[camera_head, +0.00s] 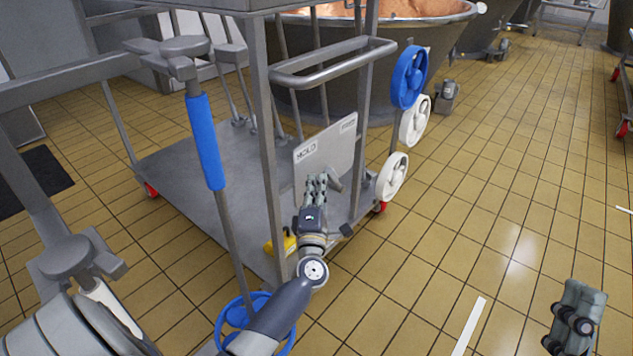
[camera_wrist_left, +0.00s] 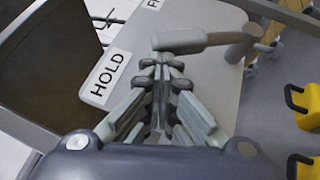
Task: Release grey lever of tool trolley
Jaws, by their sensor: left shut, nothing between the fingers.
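The grey lever (camera_wrist_left: 195,40) shows in the left wrist view, running from a pivot at the right to a free end at the left. It is mounted on a grey plate (camera_head: 340,147) of the tool trolley (camera_head: 190,165). The plate bears a HOLD label (camera_wrist_left: 106,78) and a second label, partly cut off in the wrist view. My left gripper (camera_head: 319,180) is shut and empty. Its fingertips, also in the wrist view (camera_wrist_left: 165,62), are right at the lever's free end; I cannot tell whether they touch. My right gripper (camera_head: 575,318) is at the lower right, its jaws unclear.
A blue-gripped pole (camera_head: 205,140) and a trolley post (camera_head: 262,130) stand left of my left forearm. A grey handle rail (camera_head: 335,62) is above the plate. Blue and white wheels (camera_head: 408,77) hang at the right. The tiled floor at right is open.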

